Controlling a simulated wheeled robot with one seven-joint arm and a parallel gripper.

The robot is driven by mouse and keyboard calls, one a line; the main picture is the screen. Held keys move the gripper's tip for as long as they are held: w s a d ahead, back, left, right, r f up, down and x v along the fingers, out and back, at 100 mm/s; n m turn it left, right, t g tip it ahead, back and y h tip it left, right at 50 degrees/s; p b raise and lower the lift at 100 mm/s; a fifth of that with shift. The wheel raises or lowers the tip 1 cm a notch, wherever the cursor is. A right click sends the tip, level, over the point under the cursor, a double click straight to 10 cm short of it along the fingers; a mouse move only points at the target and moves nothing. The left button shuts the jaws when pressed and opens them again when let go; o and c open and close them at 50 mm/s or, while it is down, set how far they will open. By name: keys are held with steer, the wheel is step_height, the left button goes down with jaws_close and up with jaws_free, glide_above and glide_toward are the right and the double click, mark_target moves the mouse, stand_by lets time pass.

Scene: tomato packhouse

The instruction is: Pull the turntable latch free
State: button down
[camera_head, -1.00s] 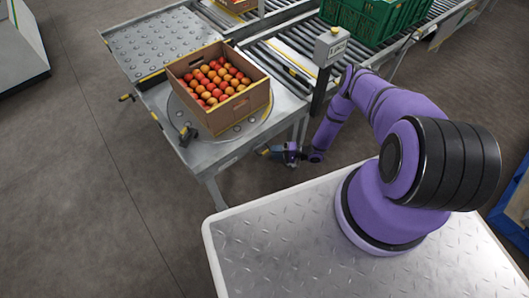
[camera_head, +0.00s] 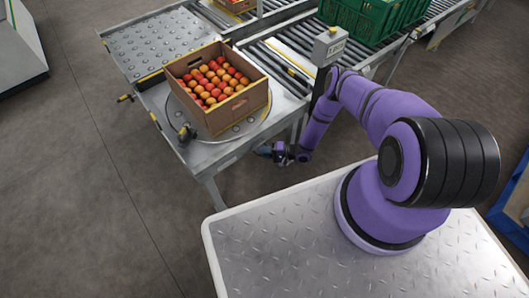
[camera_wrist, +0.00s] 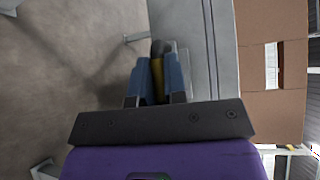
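The turntable (camera_head: 236,131) is a round grey plate set in the metal table, with an open cardboard box of tomatoes (camera_head: 232,112) on it. A small dark latch handle (camera_head: 187,134) stands at the plate's left front rim. My gripper (camera_head: 264,150) is beside the table's front edge, to the right of the latch and apart from it. In the wrist view, its blue fingers (camera_wrist: 158,75) point up the picture, with a yellow strip and a dark tip between them. The latch is not clearly visible there.
Another dark knob (camera_head: 125,98) sticks out from the table's left side. A post with a grey control box (camera_head: 329,46) stands behind my arm. Roller conveyors with a green crate (camera_head: 375,18) lie at the back. The floor (camera_head: 90,190) in front is clear.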

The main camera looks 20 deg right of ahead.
steer(key=shift+s+d, duration=0.25)
steer(key=shift+s, duration=0.45)
steer(key=shift+s+d, duration=0.2)
steer(key=shift+s, duration=0.55)
steer(key=shift+s+d, duration=0.25)
steer(key=shift+s, duration=0.45)
steer(key=shift+f, duration=0.1)
steer(key=c, duration=1.2)
jaws_free()
steer(key=shift+o, duration=0.2)
steer(key=shift+d, duration=0.1)
steer(key=v, duration=1)
steer(key=shift+s+d, duration=0.25)
steer(key=shift+d, duration=0.05)
